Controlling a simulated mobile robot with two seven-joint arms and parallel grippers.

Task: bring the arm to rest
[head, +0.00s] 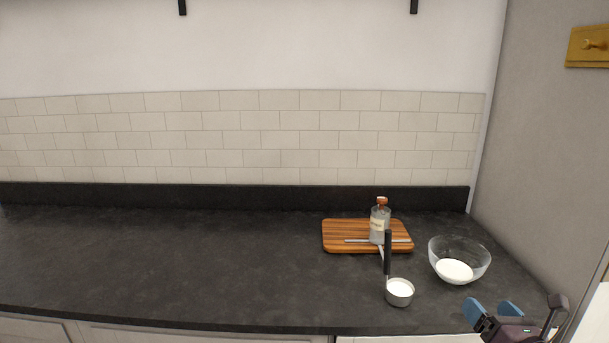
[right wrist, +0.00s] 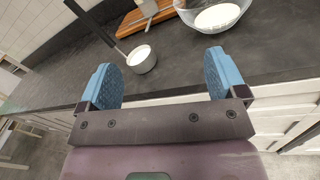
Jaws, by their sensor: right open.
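My right gripper (head: 492,311) is at the lower right of the head view, by the counter's front edge. In the right wrist view its two blue fingers (right wrist: 164,80) are apart with nothing between them. A measuring cup (head: 399,292) with white contents and a black handle stands on the counter, ahead and to the left of the gripper; it also shows in the right wrist view (right wrist: 142,61). A glass bowl (head: 476,258) with white contents stands beyond the gripper. My left gripper is in neither view.
A wooden board (head: 335,235) carries a labelled bottle (head: 379,226) and a thin metal tool (head: 365,240). The dark counter (head: 180,255) is clear on the left. A grey wall (head: 555,150) rises close on the right. White cabinet fronts (right wrist: 268,124) lie below the counter edge.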

